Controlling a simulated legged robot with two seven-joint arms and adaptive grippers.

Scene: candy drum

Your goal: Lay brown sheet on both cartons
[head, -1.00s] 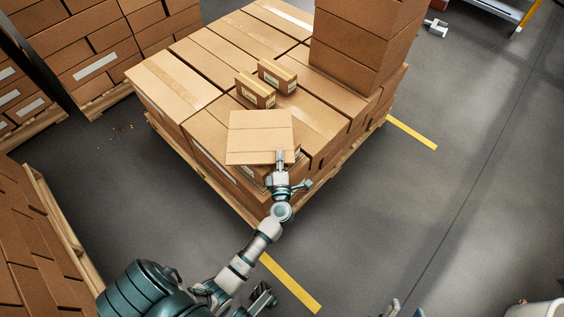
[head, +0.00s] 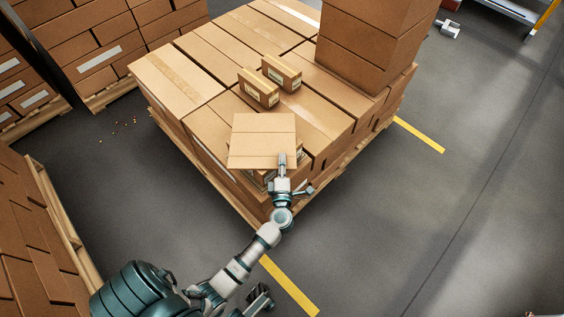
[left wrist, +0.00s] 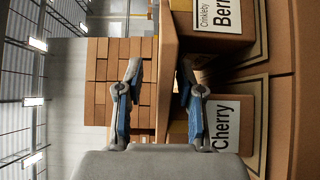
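The brown sheet (head: 262,136) lies about level at the near corner of the stacked pallet in the head view. My left gripper (head: 282,160) is at its near edge. In the left wrist view the sheet (left wrist: 167,75) runs edge-on between the fingers (left wrist: 160,66), which stand apart with a visible gap on the left side; the gripper looks open. Whether the sheet touches both cannot be told.
Two small upright cartons (head: 258,88) (head: 282,73) stand just behind the sheet. A tall box stack (head: 365,50) rises at the back right of the pallet load. Other loaded pallets (head: 85,45) stand at the left.

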